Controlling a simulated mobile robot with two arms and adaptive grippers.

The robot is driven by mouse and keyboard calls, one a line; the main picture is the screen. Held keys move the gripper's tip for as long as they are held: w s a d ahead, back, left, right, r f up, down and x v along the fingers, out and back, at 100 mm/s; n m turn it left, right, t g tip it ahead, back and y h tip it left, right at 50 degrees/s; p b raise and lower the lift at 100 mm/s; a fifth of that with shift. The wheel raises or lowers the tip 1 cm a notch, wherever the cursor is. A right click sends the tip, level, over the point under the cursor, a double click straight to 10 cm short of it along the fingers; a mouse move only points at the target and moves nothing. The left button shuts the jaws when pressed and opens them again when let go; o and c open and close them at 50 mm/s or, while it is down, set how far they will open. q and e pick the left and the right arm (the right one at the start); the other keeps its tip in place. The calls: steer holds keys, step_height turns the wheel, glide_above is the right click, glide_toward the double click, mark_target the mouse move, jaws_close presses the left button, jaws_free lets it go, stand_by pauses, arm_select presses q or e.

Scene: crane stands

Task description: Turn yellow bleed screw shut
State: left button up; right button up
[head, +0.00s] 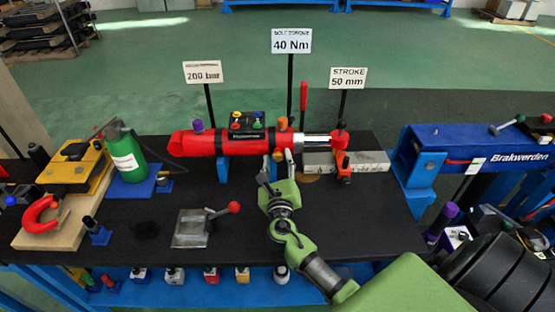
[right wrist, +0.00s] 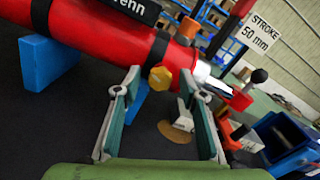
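A yellow knob (right wrist: 160,78), which looks like the bleed screw, sits on the near side of the red cylinder (right wrist: 85,45). In the head view the cylinder (head: 195,145) lies on blue supports, and the yellow knob (head: 278,156) shows small between my fingertips. My right gripper (head: 279,163) points away from me at the cylinder. In the right wrist view my right gripper (right wrist: 160,73) is open, with one finger on each side of the knob and gaps visible. I cannot tell how far the fingertips reach past it. My left gripper is not in view.
A metal plate with a red-knobbed lever (head: 190,228) lies on the black bench at left. A green bottle (head: 126,155) stands farther left. Signs on posts rise behind the cylinder, including the STROKE sign (head: 347,78). A grey bar (head: 365,162) lies right of the gripper.

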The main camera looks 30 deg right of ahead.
steer(key=shift+w, duration=0.1)
jaws_close()
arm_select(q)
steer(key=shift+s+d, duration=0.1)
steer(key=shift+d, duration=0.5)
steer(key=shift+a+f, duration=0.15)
arm_select(e)
steer(key=shift+m, duration=0.4)
steer(key=m+b, duration=0.2)
steer(key=m, duration=0.3)
steer(key=shift+d+f+m, duration=0.1)
steer(key=shift+m, duration=0.3)
steer(key=m+b, duration=0.2)
steer(key=m, duration=0.2)
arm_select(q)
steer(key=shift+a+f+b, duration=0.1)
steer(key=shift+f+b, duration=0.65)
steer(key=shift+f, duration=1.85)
arm_select(e)
steer(key=shift+m, duration=1.4)
